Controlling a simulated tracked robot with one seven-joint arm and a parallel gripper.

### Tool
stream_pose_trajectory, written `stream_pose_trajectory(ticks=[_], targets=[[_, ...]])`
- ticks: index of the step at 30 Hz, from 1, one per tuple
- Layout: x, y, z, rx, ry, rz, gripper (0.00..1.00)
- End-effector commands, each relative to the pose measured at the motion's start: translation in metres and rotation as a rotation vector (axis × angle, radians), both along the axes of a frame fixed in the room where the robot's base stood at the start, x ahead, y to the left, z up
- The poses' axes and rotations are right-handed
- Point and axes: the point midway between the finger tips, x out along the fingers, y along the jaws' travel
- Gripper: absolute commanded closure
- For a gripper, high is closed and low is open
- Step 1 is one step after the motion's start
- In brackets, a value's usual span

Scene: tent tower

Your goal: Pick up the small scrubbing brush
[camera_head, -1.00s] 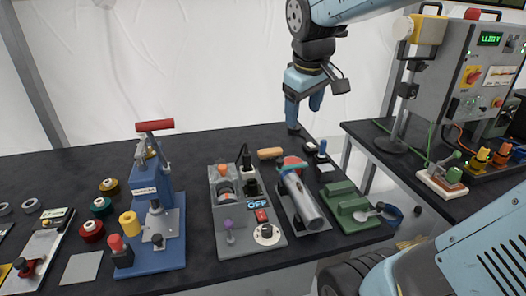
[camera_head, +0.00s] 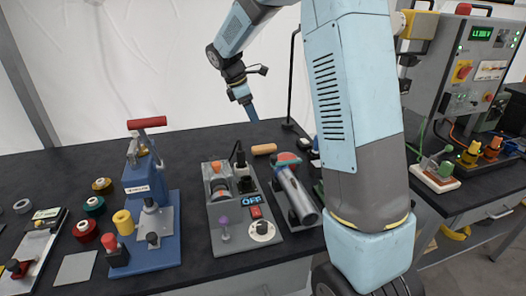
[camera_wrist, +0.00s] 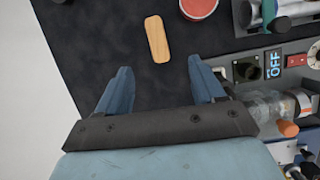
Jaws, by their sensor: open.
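The small scrubbing brush (camera_head: 264,149) shows as a tan wooden oblong lying on the dark bench, behind the grey switch panel. In the wrist view the brush (camera_wrist: 157,39) lies lengthwise, just beyond the fingertips and roughly between their lines. Its bristles cannot be seen. My gripper (camera_head: 252,116) is above the back of the bench, up and slightly left of the brush, pointing down. In the wrist view my gripper (camera_wrist: 159,65) is open, with two blue fingers wide apart and nothing between them.
A red round item (camera_wrist: 198,6) lies close right of the brush. The grey panel with the OFF sign (camera_head: 233,208) stands in front, with a silver cylinder (camera_head: 296,195) beside it. A blue press (camera_head: 147,210) stands left. Bare bench lies left of the brush.

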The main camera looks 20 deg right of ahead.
Motion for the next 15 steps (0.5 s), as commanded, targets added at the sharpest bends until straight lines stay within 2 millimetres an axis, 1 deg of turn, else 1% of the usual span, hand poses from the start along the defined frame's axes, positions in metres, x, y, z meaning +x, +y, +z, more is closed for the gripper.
stream_pose_trajectory(ticks=[1, 2, 6, 8, 11, 15], targets=[[0.007, 0.002, -0.007, -0.007, 0.017, 0.023, 0.32], [0.010, 0.003, -0.011, -0.011, 0.026, 0.036, 0.32], [0.017, 0.005, -0.020, -0.023, 0.048, 0.071, 0.32], [0.018, 0.004, -0.025, -0.024, 0.051, 0.076, 0.32], [0.018, -0.001, -0.037, -0.025, 0.055, 0.077, 0.32], [0.017, -0.010, -0.060, -0.024, 0.054, 0.076, 0.32]])
